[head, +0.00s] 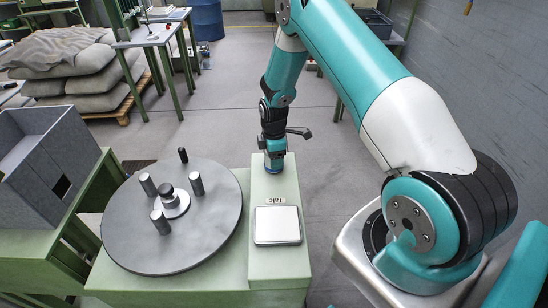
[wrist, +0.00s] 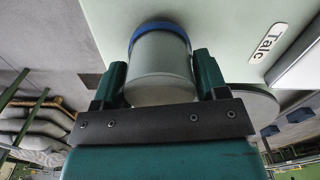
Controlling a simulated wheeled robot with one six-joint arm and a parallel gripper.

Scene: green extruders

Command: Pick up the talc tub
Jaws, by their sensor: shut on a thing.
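The talc tub (wrist: 159,68) shows in the wrist view as a pale grey-green cylinder with a blue band at its far end. My gripper (wrist: 160,80) has one finger on each side of the tub and is shut on it. In the head view my gripper (head: 273,150) points down at the far end of the green ledge. A blue part of the tub (head: 273,169) shows just below it. The tub's far end is close to the ledge surface; I cannot tell whether it touches.
A "Talc" label (head: 276,201) and a flat silver scale plate (head: 277,226) are on the ledge (head: 262,262) nearer to me. A round grey turntable (head: 205,235) with several upright pegs stands to the left. A grey box (head: 42,155) is farther left. The floor beyond the ledge is clear.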

